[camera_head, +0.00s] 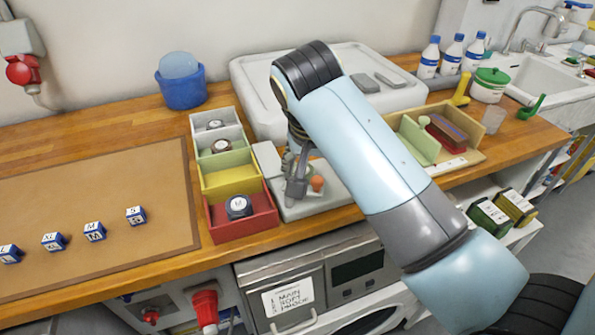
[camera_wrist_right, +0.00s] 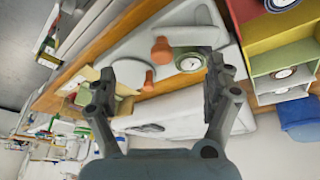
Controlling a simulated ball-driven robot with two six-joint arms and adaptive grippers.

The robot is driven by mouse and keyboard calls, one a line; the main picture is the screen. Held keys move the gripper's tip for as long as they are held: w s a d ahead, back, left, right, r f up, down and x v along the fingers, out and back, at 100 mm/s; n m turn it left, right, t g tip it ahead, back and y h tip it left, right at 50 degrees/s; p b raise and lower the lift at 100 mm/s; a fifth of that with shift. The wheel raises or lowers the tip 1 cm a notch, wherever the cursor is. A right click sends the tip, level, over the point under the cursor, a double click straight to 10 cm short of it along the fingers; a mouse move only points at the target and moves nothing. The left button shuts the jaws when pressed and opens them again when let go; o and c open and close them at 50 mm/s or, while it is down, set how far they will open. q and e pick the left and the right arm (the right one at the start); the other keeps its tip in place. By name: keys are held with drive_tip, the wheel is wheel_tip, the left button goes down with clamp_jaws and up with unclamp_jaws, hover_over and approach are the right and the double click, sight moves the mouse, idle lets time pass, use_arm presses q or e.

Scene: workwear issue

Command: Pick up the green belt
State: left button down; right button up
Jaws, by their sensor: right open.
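A green rolled item (camera_wrist_right: 190,62) with a white round face lies on a grey pad in the right wrist view; it looks like the green belt. In the head view my right arm and gripper mostly hide it. My right gripper (camera_head: 296,188) points down over the grey pad (camera_head: 330,205) beside the red bin. In the wrist view its fingers (camera_wrist_right: 173,72) are apart with nothing held, and the green item shows between them, nearer the right finger. Whether they touch it I cannot tell. My left gripper is out of view.
Orange knob-shaped pieces (camera_wrist_right: 161,51) lie close to the green item. A red bin (camera_head: 245,228) holds a dark roll, with more bins behind. A wooden box (camera_head: 462,160) stands right. A brown mat (camera_head: 90,200) with several blue-white cubes covers the left.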

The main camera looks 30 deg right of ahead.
drive_tip(key=w+a+r+m, duration=0.1)
drive_tip(key=w+r+m, duration=0.15)
drive_tip(key=w, duration=0.35)
drive_tip(key=shift+h, duration=0.3)
drive_tip(key=x, duration=0.5)
drive_tip(key=shift+s+f, duration=0.2)
drive_tip(key=shift+s, duration=0.1)
drive_tip(key=x, duration=0.2)
drive_tip(key=p+x, duration=0.1)
drive_tip(key=x, duration=0.2)
drive_tip(key=shift+w+a+f, duration=0.15)
drive_tip(key=shift+a+f, duration=0.1)
drive_tip(key=shift+f, duration=0.15)
drive_tip(key=c, duration=1.2)
drive_tip(key=shift+c, duration=0.7)
drive_tip(key=shift+r, duration=0.2)
